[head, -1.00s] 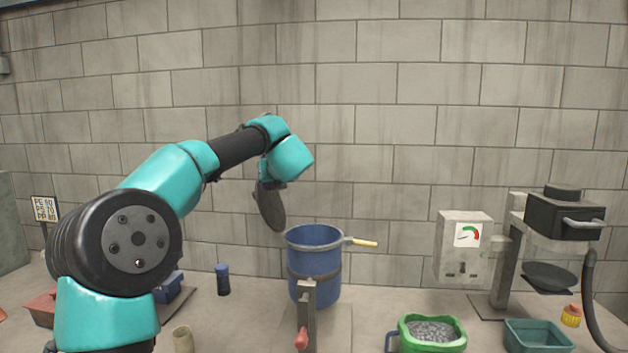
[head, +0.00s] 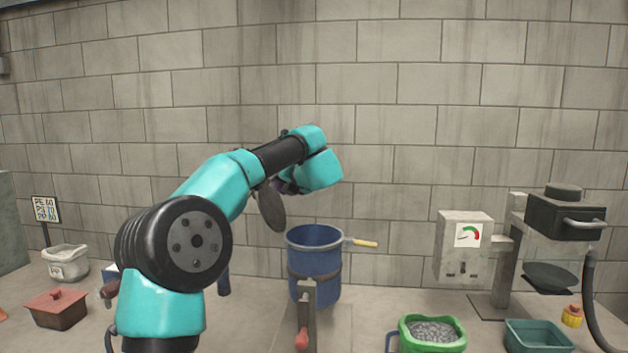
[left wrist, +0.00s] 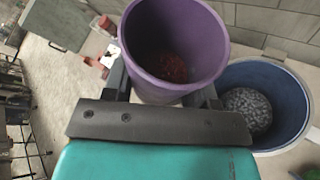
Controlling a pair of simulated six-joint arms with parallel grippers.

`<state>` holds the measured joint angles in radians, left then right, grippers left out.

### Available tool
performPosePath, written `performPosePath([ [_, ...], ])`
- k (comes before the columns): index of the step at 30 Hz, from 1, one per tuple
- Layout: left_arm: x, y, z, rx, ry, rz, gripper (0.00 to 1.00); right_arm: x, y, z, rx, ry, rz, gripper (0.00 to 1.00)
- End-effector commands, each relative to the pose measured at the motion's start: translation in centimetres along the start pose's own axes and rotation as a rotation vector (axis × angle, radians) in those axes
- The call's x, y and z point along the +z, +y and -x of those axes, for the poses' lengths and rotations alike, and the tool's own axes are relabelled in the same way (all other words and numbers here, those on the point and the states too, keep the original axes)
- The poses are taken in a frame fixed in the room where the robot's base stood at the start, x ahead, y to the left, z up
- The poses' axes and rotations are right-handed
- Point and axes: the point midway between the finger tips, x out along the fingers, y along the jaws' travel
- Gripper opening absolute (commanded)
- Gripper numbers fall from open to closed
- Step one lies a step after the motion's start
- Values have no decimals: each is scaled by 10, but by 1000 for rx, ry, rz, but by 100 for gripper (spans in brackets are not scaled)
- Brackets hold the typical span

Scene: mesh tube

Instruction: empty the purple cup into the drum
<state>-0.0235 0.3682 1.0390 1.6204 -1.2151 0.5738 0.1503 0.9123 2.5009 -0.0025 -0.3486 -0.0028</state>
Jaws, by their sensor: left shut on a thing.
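My left gripper (left wrist: 165,92) is shut on the purple cup (left wrist: 205,40), one finger on each side of it. In the left wrist view the cup's open mouth shows red-orange bits at the bottom. The blue drum (left wrist: 290,80) is just right of the cup there, open, with grey pellets (left wrist: 247,110) inside. In the head view the drum (head: 314,262) stands upright at the middle. My right gripper is not in view.
A crank with a red handle (head: 302,338) is in front. A green tub of grey pellets (head: 432,332), a teal tray (head: 538,337) and a machine with a gauge (head: 465,247) are right. A lidded brown box (head: 57,308) is left.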

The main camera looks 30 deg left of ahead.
Motion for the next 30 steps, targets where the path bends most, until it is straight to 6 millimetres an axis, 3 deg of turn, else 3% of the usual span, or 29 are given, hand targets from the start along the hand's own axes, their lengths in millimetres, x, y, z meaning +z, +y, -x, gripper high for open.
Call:
performPosePath([
  [15,15,11,6,123,2,-294,28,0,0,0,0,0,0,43],
  [30,20,16,9,172,3,-412,28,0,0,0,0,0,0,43],
])
